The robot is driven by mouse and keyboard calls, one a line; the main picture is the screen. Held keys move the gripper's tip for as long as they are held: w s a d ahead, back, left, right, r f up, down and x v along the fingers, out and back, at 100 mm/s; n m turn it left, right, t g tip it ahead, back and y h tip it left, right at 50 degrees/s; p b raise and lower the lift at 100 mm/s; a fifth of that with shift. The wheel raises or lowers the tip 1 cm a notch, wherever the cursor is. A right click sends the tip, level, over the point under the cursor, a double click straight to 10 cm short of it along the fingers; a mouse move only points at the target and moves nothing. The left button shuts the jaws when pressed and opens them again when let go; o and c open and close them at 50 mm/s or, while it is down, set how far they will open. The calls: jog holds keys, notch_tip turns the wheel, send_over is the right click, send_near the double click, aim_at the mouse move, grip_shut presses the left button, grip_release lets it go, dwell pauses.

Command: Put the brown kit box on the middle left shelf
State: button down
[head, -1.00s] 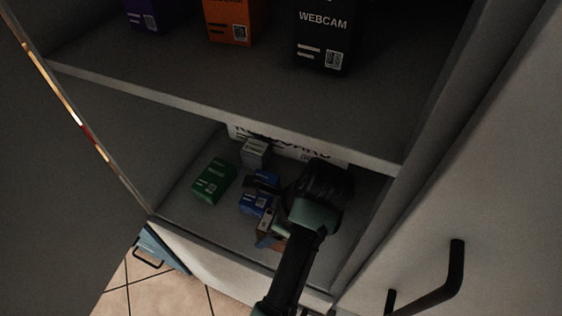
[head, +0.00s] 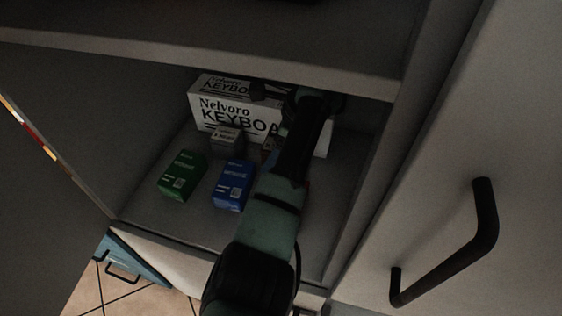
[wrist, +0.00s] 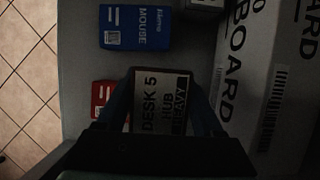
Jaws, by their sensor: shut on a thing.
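My gripper (wrist: 161,108) is shut on the brown kit box (wrist: 160,98), with one finger on each side of it in the wrist view. In the head view only a small brown patch of the box (head: 268,146) shows beside my arm, and my fingers are hidden. The box is inside a shelf compartment (head: 135,207), in front of the white keyboard box (head: 232,112). I cannot tell whether it touches the shelf floor.
A blue mouse box (head: 232,186), a green box (head: 182,176) and a small grey box (head: 227,141) stand left of my arm. A red box (wrist: 101,93) is close to my gripper. The shelf above (head: 180,58) and right side wall (head: 372,170) bound the opening.

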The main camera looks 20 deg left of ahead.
jog(key=w+b, duration=0.2)
jog(key=w, duration=0.3)
notch_tip(320, 180, down, 7)
jog(key=shift+r+b, duration=0.2)
jog(key=shift+b, duration=0.95)
jog(key=shift+w+f+b, duration=0.2)
jog(key=shift+w+b, duration=0.1)
jog(key=shift+b, duration=0.1)
jog(key=shift+f, duration=0.2)
jog(key=shift+c, duration=1.5)
grip_release()
